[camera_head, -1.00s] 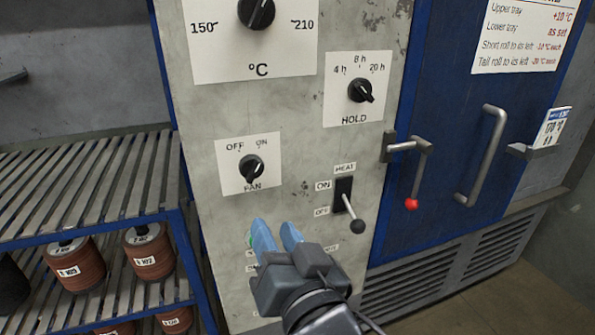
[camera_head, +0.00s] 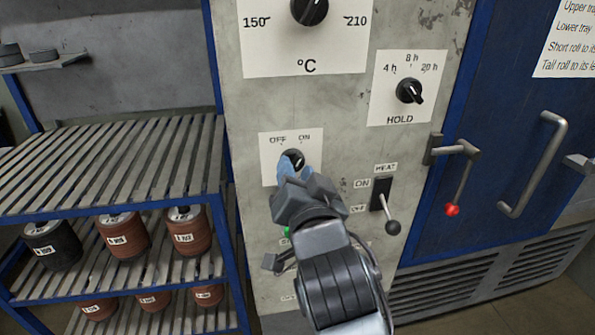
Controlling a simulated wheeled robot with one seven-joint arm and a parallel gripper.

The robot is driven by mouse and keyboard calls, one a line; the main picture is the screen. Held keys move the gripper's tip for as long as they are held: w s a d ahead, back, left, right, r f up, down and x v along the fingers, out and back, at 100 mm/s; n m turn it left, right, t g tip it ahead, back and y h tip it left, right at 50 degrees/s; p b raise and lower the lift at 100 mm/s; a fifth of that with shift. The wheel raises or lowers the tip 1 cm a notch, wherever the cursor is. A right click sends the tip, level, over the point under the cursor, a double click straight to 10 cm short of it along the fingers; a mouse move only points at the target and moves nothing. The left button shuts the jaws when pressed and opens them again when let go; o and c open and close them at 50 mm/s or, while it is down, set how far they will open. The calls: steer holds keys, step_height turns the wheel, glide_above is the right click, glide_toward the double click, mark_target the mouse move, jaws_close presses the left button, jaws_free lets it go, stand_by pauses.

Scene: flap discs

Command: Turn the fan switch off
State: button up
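The fan switch is a black rotary knob (camera_head: 295,157) on a white plate (camera_head: 269,148) marked OFF at upper left and ON at upper right. My gripper (camera_head: 293,168) is at the knob, its blue fingertips over the knob's lower part. The fingers and gripper body hide the FAN label and much of the knob, so its pointing direction is not clear. I cannot tell whether the fingers touch or clasp the knob.
The heat lever (camera_head: 385,200) stands close right of my gripper. The hold knob (camera_head: 409,91) and temperature knob (camera_head: 309,10) are above. A blue door with a red-tipped handle (camera_head: 456,180) is right; a slatted rack (camera_head: 110,165) with labelled rolls is left.

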jaws_close()
stand_by(0.3)
steer(key=shift+n, duration=0.4)
steer(key=n+p, duration=0.2)
steer(key=n, duration=0.3)
steer(key=shift+n, duration=0.4)
steer(key=n+p, duration=0.2)
steer(key=n, duration=0.3)
steer(key=shift+f+n, duration=0.1)
steer(key=shift+n, duration=0.2)
jaws_free()
steer(key=shift+s, duration=0.1)
